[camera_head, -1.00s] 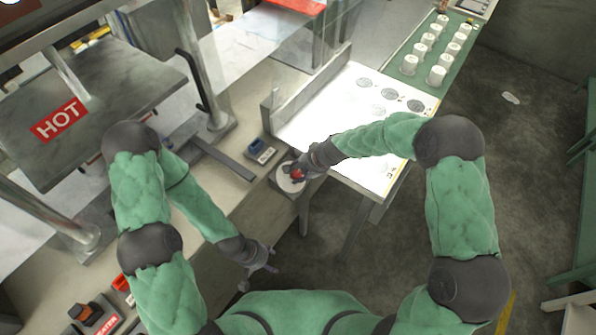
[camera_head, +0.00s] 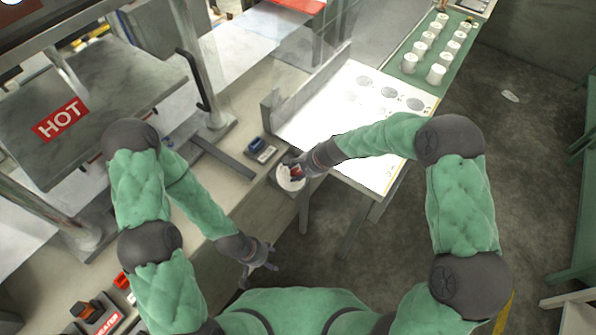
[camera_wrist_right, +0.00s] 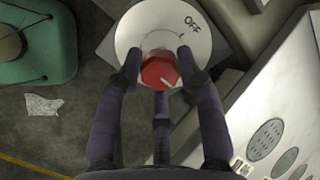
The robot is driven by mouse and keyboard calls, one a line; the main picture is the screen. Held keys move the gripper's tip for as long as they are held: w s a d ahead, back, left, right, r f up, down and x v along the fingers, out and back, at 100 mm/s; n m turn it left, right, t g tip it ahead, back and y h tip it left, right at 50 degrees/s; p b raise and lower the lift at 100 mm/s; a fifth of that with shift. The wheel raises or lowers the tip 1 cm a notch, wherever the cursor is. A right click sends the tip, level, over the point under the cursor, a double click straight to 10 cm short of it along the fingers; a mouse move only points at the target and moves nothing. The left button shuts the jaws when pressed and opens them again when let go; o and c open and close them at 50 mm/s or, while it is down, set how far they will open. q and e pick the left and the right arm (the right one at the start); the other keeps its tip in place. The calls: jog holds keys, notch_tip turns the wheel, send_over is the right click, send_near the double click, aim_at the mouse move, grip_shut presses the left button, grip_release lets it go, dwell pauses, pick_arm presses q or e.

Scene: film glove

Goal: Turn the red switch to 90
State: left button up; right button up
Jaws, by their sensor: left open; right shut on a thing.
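The red switch (camera_wrist_right: 159,70) is a round red knob with a pale pointer line, on a white dial (camera_wrist_right: 137,33) marked OFF. In the right wrist view its pointer line faces the lower right, away from the OFF mark. In the head view the switch (camera_head: 297,171) is partly hidden by my right gripper. My right gripper (camera_wrist_right: 158,65) is shut on the red switch, with fingers on its left and right sides. My left gripper (camera_head: 262,262) is open and empty, low in front of the bench, away from the switch.
A blue switch (camera_head: 257,145) sits on the bench left of the dial. A press plate marked HOT (camera_head: 60,120) stands at the left. A white lit table (camera_head: 345,125) lies right of the dial, with white cups (camera_head: 436,74) on a green mat behind it.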

jog(key=o, duration=1.1)
jog(key=shift+w+d+r, duration=0.15)
jog(key=shift+w+r, duration=0.05)
jog(key=shift+w, duration=0.15)
jog(key=shift+o, duration=0.2)
jog(key=shift+s+f, duration=0.1)
jog(key=shift+s, duration=0.1)
jog(key=v, duration=1.2)
jog(key=shift+f, duration=0.15)
jog(key=s+d+f+n+g+h, duration=0.1)
jog(key=s+d+f+n, duration=0.1)
jog(key=s+f, duration=0.45)
jog(key=s+d+f+n+h, duration=0.15)
jog(key=s+f, duration=0.25)
jog(key=f, duration=0.6)
jog(key=s+f+n, duration=0.2)
jog(key=s+f, duration=0.1)
jog(key=s, duration=0.3)
jog(key=s+f+n+g, duration=0.1)
jog(key=s+f, duration=0.3)
jog(key=s, duration=0.2)
jog(key=shift+f+n+y, duration=0.25)
jog(key=shift+n+y, duration=0.1)
